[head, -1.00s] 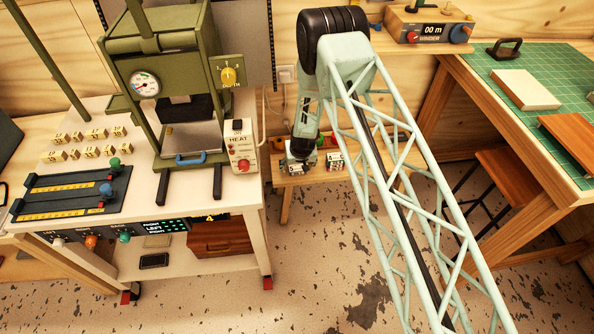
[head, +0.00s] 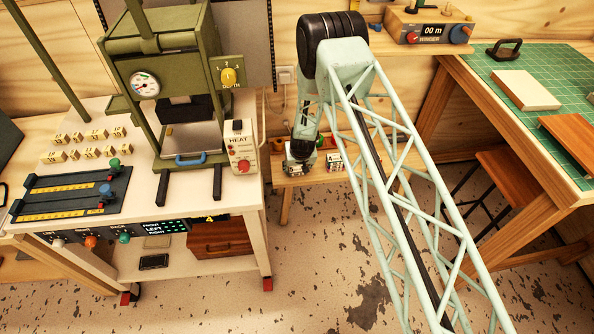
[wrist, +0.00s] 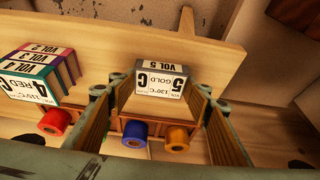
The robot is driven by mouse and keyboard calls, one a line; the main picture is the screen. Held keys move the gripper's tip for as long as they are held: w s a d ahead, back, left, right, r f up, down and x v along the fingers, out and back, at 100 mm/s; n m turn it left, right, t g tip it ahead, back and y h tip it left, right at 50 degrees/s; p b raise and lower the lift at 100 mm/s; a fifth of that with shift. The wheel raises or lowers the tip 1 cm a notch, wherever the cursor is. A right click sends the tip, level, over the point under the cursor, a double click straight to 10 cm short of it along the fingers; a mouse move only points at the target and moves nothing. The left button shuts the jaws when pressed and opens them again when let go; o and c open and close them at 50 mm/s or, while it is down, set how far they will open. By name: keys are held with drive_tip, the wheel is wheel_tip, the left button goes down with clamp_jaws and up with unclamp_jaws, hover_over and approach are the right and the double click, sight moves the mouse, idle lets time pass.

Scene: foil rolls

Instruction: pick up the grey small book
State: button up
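The grey small book (wrist: 162,82) stands on a wooden shelf, with a white label reading VOL 5, GOLD, C. It lies between the fingertips of my gripper (wrist: 155,88) in the wrist view. The gripper is open, with a finger on either side of the book and a visible gap at the left finger. In the head view, my gripper (head: 301,155) is low over the small shelf behind the machine, and the book there is too small to make out clearly.
Several coloured books (wrist: 48,72) stand left of the grey one. Red (wrist: 54,122), blue (wrist: 134,133) and orange (wrist: 177,136) rolls lie close by. The green press (head: 165,60) stands left of my arm in the head view, and a workbench (head: 500,90) stands right.

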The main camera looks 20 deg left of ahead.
sight(297, 168)
drive_tip(key=shift+c, duration=0.9)
drive_tip(key=shift+r+p, duration=0.7)
drive_tip(key=shift+r, duration=1.2)
drive_tip(key=shift+s+d+f, duration=0.15)
drive_tip(key=shift+s+d, duration=0.05)
drive_tip(key=shift+s, duration=0.25)
drive_tip(key=s+d, duration=0.3)
drive_tip(key=s, duration=0.4)
drive_tip(key=s+d+r, duration=0.1)
drive_tip(key=s+d, duration=0.2)
drive_tip(key=s, duration=0.3)
drive_tip(key=shift+s+r+p, duration=0.25)
drive_tip(key=shift+s+p, duration=0.1)
drive_tip(key=shift+p, duration=0.05)
drive_tip(key=shift+d, duration=0.1)
drive_tip(key=shift+d, duration=0.1)
